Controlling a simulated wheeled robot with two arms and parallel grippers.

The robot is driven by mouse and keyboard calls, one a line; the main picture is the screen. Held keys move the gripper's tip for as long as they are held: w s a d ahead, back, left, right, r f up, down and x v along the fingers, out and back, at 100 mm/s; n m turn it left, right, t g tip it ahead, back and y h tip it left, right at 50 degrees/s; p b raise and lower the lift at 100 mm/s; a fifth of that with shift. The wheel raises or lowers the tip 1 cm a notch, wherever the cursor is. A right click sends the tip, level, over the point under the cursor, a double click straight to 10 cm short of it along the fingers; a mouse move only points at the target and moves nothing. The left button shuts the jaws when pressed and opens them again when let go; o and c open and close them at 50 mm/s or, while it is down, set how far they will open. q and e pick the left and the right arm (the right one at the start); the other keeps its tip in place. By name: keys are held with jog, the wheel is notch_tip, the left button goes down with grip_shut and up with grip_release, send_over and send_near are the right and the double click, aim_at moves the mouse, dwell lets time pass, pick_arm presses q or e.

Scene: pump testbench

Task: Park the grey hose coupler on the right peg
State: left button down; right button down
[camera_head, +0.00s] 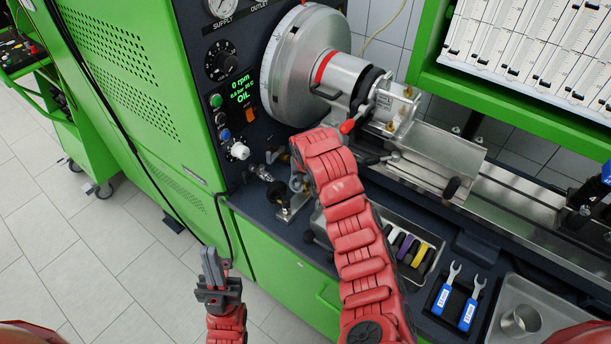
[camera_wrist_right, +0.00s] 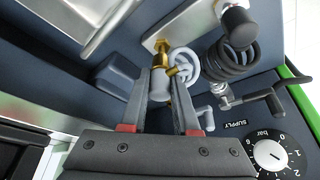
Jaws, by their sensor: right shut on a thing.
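My right gripper (camera_wrist_right: 162,92) is shut on the grey hose coupler (camera_wrist_right: 159,86), a short grey cylinder between its fingers in the right wrist view. A brass fitting (camera_wrist_right: 161,56) stands at the coupler's far end, against a silver bracket plate (camera_wrist_right: 185,22). I cannot tell whether the coupler is seated on a peg there. A grey coiled hose (camera_wrist_right: 212,65) lies just right of the fingers. In the head view my red right arm hides this gripper and the coupler. My left gripper (camera_head: 212,266) is empty, its fingers close together, low at the left over the floor.
A black coupler (camera_wrist_right: 238,24) with a black coiled hose (camera_wrist_right: 232,62) is on the same bracket, to the right. The green test cabinet (camera_head: 150,90) stands at the left. A tool tray (camera_head: 408,246) and two blue wrenches (camera_head: 470,302) lie right of my right arm.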

jog(key=shift+f, duration=0.25)
jog(key=shift+f+b, duration=0.35)
jog(key=shift+b, duration=0.05)
jog(key=shift+f, duration=0.3)
dwell(0.5)
jog(key=shift+f+b, duration=0.25)
jog(key=shift+b, duration=0.1)
jog(key=c, duration=0.6)
grip_release()
jog(key=shift+o, duration=0.4)
jog(key=o, duration=0.3)
jog(key=shift+o, duration=0.2)
